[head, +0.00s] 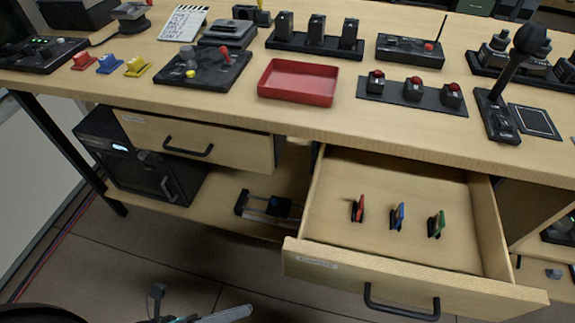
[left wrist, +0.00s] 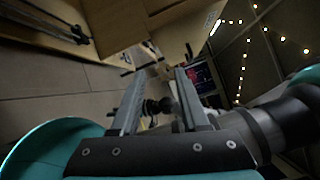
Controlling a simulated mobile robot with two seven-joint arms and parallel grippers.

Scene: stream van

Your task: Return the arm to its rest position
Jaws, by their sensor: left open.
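My left gripper (head: 203,299) shows at the bottom edge of the head view, low over the floor, in front of the desk and left of the open drawer. Most of its arm is cut off. In the left wrist view the left gripper (left wrist: 159,74) has its two fingers spread apart. Nothing is held; a dark object seen between them looks to be farther off. My right gripper is not in either view.
The open drawer (head: 420,266) sticks out at the right, holding a red, a blue and a green item. The desktop carries a red tray (head: 298,82) and several control panels. Floor in front is clear.

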